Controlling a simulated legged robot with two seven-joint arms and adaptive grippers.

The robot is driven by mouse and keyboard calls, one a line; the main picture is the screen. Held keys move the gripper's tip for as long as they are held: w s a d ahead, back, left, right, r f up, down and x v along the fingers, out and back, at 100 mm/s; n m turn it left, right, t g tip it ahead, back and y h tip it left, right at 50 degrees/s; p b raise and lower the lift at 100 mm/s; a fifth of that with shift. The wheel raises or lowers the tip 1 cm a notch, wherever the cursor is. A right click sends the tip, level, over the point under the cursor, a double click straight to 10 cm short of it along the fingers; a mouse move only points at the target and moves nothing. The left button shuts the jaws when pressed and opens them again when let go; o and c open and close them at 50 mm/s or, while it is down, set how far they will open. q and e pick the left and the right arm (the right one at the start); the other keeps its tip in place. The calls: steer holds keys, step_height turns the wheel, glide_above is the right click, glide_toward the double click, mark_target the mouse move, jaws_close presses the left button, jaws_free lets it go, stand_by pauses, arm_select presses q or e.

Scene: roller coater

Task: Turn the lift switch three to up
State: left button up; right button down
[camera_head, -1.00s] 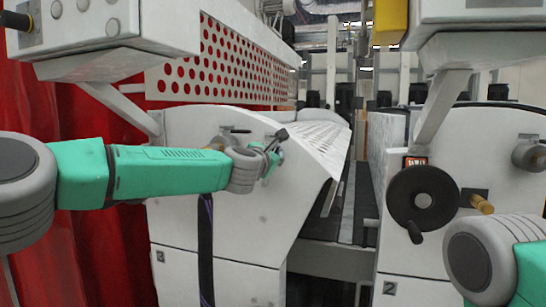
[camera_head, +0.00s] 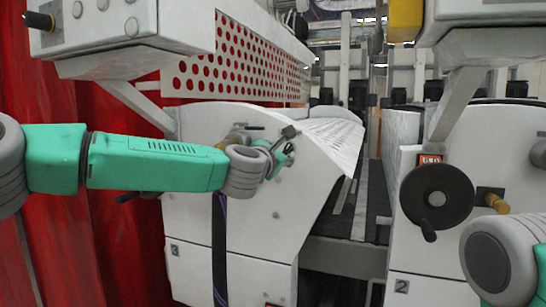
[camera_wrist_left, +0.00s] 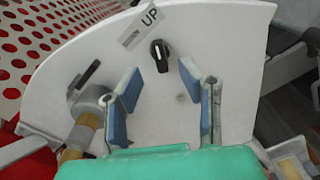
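The lift switch is a small black rotary knob (camera_wrist_left: 160,55) with a pale pointer line, on the white side panel (camera_wrist_left: 140,115) of the machine marked 3. A tag reading UP (camera_wrist_left: 149,17) is just above it in the left wrist view. My left gripper (camera_wrist_left: 160,78) is open, its two blue-padded fingers on either side below the knob in that view, with nothing between them. Contact with the knob is not visible. In the head view the left gripper (camera_head: 284,150) is at the upper panel and hides the switch. My right gripper is out of view; only part of that arm shows.
A brass-coloured handle (camera_wrist_left: 80,136) and a black lever (camera_wrist_left: 84,75) are left of the left fingers. A black handwheel (camera_head: 437,198) is on the machine marked 2 at right. A gap (camera_head: 345,256) separates the machines. A control box (camera_head: 135,28) overhangs the left arm.

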arm_select(q)
steer(key=v, duration=0.6)
steer(key=shift+s, duration=0.2)
steer(key=shift+d, duration=0.1)
